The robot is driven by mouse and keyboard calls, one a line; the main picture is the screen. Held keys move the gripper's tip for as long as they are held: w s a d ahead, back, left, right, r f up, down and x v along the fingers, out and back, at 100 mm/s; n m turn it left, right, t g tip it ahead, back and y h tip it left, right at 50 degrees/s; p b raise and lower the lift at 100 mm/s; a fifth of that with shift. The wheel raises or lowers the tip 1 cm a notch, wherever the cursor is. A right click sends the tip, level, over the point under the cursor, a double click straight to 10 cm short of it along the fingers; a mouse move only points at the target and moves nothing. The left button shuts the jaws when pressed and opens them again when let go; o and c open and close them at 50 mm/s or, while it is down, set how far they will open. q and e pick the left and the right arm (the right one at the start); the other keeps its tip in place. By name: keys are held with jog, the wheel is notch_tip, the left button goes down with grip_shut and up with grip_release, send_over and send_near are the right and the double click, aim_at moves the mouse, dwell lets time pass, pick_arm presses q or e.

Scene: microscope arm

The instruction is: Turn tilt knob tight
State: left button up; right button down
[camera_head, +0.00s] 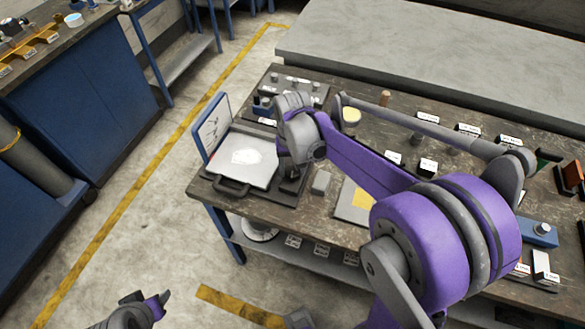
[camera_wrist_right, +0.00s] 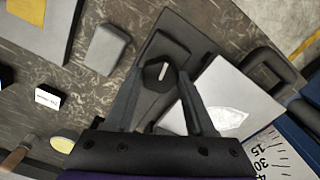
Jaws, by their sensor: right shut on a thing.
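The tilt knob (camera_wrist_right: 159,74) is dark and faceted with a white line on top, standing on a black block. In the wrist view my right gripper (camera_wrist_right: 160,75) has its fingers on either side of the knob and is shut on it. In the head view the right gripper (camera_head: 290,172) points down at the near side of the bench, and its wrist mostly hides the knob. A white plate (camera_head: 243,160) and an upright blue-edged scale panel (camera_head: 212,130) stand beside it. My left gripper (camera_head: 152,304) is low over the floor, away from the bench; its jaws are unclear.
A grey block (camera_head: 321,182) and a tray with a yellow patch (camera_head: 352,203) lie right of the knob. A black handle (camera_head: 231,187) sticks out in front of the plate. Small labelled parts fill the bench (camera_head: 330,98) behind. A blue cabinet (camera_head: 82,95) is at left.

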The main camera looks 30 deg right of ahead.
aim_at(293, 171)
jog(key=shift+m, duration=1.1)
jog(key=shift+c, duration=1.2)
grip_release()
notch_tip(293, 171, up, 11)
jog(key=shift+p, duration=0.3)
jog(key=shift+f, duration=0.1)
